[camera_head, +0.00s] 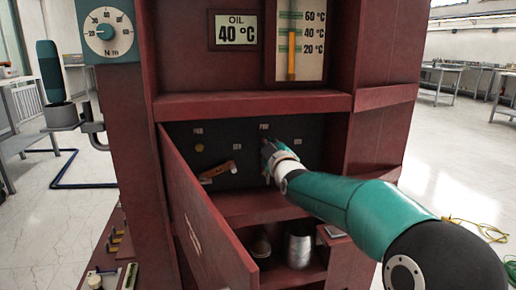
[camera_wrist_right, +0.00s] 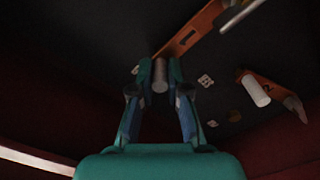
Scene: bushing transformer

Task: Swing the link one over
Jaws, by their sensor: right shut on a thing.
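My right gripper (camera_head: 268,152) reaches into the open cabinet, up to its dark back panel (camera_head: 225,140). In the right wrist view its fingers (camera_wrist_right: 160,72) are shut on a pale grey cylindrical handle (camera_wrist_right: 160,78). The handle sits at the end of an orange link bar (camera_wrist_right: 192,32), which slants up to the right. A second orange link (camera_head: 217,170) with a white handle is left of the gripper; it also shows in the right wrist view (camera_wrist_right: 270,86). A brass stud (camera_head: 199,148) is above it. In the head view the gripper hides the held link. My left gripper is not in view.
The red cabinet door (camera_head: 205,215) stands open on the left. A shelf edge (camera_head: 250,104) is above the gripper. Small white labels mark the panel.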

